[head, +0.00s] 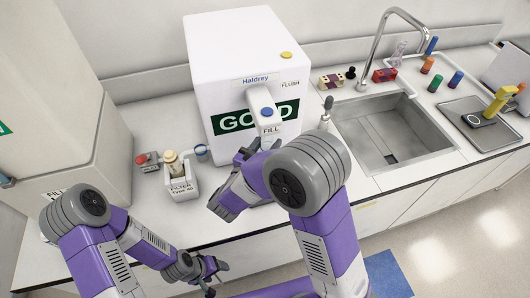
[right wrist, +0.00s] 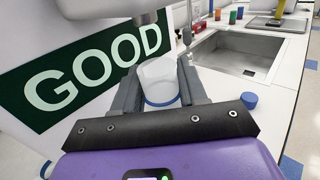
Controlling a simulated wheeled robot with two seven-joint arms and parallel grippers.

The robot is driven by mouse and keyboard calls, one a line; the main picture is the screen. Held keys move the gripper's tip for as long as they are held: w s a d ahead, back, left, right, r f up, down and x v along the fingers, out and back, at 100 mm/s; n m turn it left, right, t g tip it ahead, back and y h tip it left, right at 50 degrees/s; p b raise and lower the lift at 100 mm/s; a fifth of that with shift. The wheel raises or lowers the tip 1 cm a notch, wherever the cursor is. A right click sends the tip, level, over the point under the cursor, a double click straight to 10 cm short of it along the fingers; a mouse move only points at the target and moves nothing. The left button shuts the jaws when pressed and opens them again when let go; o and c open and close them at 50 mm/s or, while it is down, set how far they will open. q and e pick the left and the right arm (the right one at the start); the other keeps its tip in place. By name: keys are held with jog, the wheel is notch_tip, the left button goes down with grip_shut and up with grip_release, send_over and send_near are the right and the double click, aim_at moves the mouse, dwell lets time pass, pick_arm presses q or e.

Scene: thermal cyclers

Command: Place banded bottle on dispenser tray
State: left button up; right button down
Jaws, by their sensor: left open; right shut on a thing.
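The banded bottle (right wrist: 158,76), a white vessel with a blue band low on it, sits between the fingers of my right gripper (right wrist: 158,88) in the right wrist view. The gripper is shut on it, close in front of the white dispenser (head: 233,80) with the GOOD sign and FILL spout. In the head view my right gripper (head: 246,153) is below the spout; the bottle is hidden there by my arm. The dispenser tray is hidden, so I cannot tell whether the bottle touches it. My left gripper (head: 215,275) is open and empty, low at the counter's front.
Left of the dispenser stand a filter holder (head: 181,188), a red-topped item (head: 146,161) and a blue-ringed item (head: 201,152). To the right are a sink (head: 390,135) with a tall tap (head: 375,50), coloured caps and a scale (head: 480,125).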

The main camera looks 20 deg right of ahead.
jog(key=shift+s+f, duration=0.35)
jog(key=shift+s, duration=0.05)
jog(key=shift+w+f+b, duration=0.15)
jog(key=shift+f+b, duration=0.15)
jog(key=shift+b, duration=0.1)
pick_arm(q)
notch_tip(320, 180, down, 4)
jog(key=b, duration=0.3)
pick_arm(e)
jog(key=f, duration=0.3)
jog(key=shift+w+f, duration=0.15)
jog(key=shift+w, duration=0.15)
jog(key=shift+s, duration=0.1)
jog(key=shift+f, duration=0.2)
jog(key=c, duration=0.6)
grip_release()
jog(key=shift+c, duration=0.2)
pick_arm(q)
jog(key=shift+f, duration=0.15)
